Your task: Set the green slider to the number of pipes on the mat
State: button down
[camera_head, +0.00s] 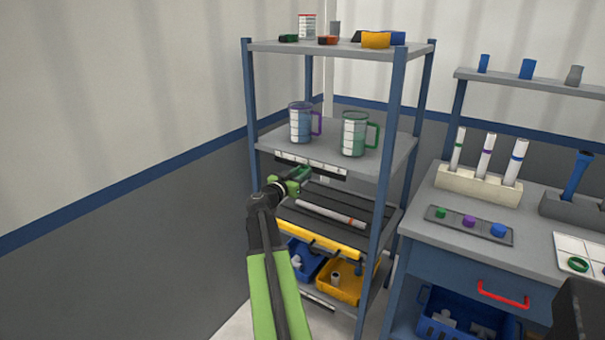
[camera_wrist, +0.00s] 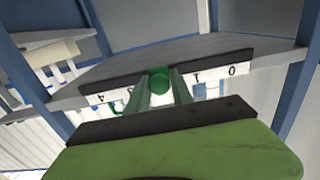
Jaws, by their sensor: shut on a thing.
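My gripper (camera_wrist: 160,92) is shut on the slider, one finger on each side. In the wrist view the strip shows a 0 and a 1 to the right of the knob; marks to its left are partly hidden by a finger. In the head view my gripper (camera_head: 300,176) is at this strip (camera_head: 312,166), below the middle shelf. A dark mat (camera_head: 365,211) lies on the shelf below. One white pipe with a red band (camera_head: 331,213) shows on it; my arm hides the mat's left part.
Two measuring jugs (camera_head: 300,122) (camera_head: 354,133) stand on the middle shelf. A yellow bar (camera_head: 320,241) runs below the mat, above blue and yellow bins (camera_head: 341,285). Blue posts (camera_head: 388,140) flank the shelves. A workbench (camera_head: 450,255) stands to the right.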

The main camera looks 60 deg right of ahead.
aim_at(294, 164)
jog(key=w, duration=0.6)
jog(key=c, duration=1.2)
grip_release()
jog(key=shift+a, duration=0.1)
jog(key=a, duration=1.7)
jog(key=shift+a, duration=0.15)
